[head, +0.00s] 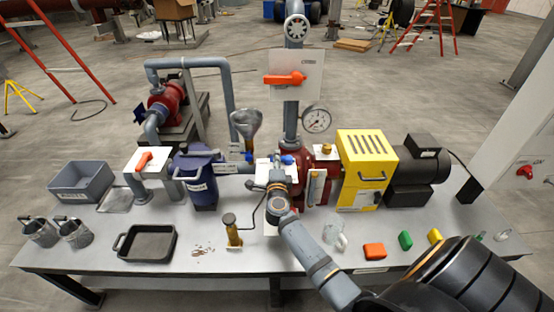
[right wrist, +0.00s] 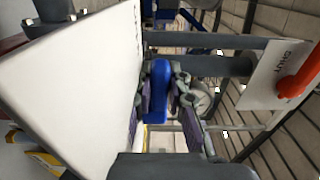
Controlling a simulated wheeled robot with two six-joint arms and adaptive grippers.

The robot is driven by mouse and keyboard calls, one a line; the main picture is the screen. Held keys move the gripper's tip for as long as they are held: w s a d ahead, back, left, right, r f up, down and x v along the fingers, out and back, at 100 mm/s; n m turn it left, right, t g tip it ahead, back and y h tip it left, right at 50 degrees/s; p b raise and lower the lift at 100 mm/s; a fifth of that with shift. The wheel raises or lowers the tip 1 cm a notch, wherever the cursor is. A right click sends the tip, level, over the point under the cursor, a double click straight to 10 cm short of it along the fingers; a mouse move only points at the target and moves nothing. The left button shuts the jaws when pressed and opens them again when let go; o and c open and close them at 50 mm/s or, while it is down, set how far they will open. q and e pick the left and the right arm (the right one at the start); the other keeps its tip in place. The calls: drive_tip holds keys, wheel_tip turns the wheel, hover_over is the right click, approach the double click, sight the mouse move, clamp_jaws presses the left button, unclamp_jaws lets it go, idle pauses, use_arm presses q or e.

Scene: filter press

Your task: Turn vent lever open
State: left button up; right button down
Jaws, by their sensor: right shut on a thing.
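My right gripper (head: 277,164) reaches up over the middle of the bench to the pipework beside the red pump body. In the right wrist view its fingers (right wrist: 160,98) are closed around a blue lever (right wrist: 157,88), one finger on each side. The lever stands lengthwise between the fingers, next to a large white plate (right wrist: 80,85). In the head view the gripper hides most of this spot, with a bit of blue (head: 288,160) at its right side. I cannot read any label beside the blue lever. My left gripper is not in view.
An orange lever (head: 285,78) lies level on a white plate on the upright pipe. Another orange lever (head: 143,160) is at left. A gauge (head: 316,120), yellow guard (head: 366,165), blue strainer housing (head: 197,180), black tray (head: 147,244) and glass jug (head: 334,236) stand around the arm.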

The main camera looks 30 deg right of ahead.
drive_tip(key=c, duration=1.3)
unclamp_jaws()
drive_tip(key=shift+s, duration=0.1)
drive_tip(key=v, duration=1.2)
drive_tip(key=shift+d, duration=0.1)
